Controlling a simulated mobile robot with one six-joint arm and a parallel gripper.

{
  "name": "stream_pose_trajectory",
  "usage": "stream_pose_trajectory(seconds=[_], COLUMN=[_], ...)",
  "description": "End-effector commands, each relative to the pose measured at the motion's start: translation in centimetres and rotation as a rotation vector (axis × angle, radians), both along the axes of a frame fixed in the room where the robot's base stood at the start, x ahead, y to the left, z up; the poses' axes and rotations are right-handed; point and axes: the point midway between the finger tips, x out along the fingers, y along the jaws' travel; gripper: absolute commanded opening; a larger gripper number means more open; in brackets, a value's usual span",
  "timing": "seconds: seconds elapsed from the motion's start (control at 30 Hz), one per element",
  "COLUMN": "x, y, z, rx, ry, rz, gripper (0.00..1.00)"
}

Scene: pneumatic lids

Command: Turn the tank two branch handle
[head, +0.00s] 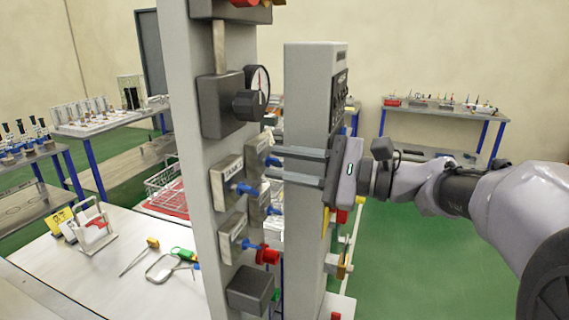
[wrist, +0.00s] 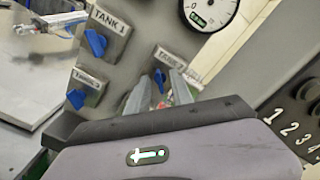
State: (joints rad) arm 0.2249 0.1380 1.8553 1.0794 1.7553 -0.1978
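The tank two branch handle is a small blue lever (head: 273,162) on a grey block on the panel post in the head view. In the wrist view, the blue handle (wrist: 159,80) sits below the "TANK 2" label (wrist: 171,57). My gripper (head: 270,164) reaches in from the right with its two fingers apart. The handle shows between the fingertips in both views; I cannot tell whether they touch it. In the wrist view my gripper (wrist: 158,74) holds nothing visibly, and its fingers hide part of the block.
Close by are the TANK 1 handle (wrist: 96,43) and a lower-left labelled handle (wrist: 75,98). A gauge (wrist: 210,12) is above right. In the head view, a numbered cabinet (head: 305,110) stands beside the post. A white table (head: 110,265) with tools is at left.

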Motion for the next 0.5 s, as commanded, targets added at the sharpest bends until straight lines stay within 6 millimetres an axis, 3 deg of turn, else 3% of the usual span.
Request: stream_pose_trajectory(seconds=[0.33,0.5], x=[-0.2,-1.3], y=[-0.6,-4.1], z=[0.0,0.1], rx=[0.000,0.001], ry=[0.001,0.002], rz=[0.000,-0.006], gripper=[0.27,0.27])
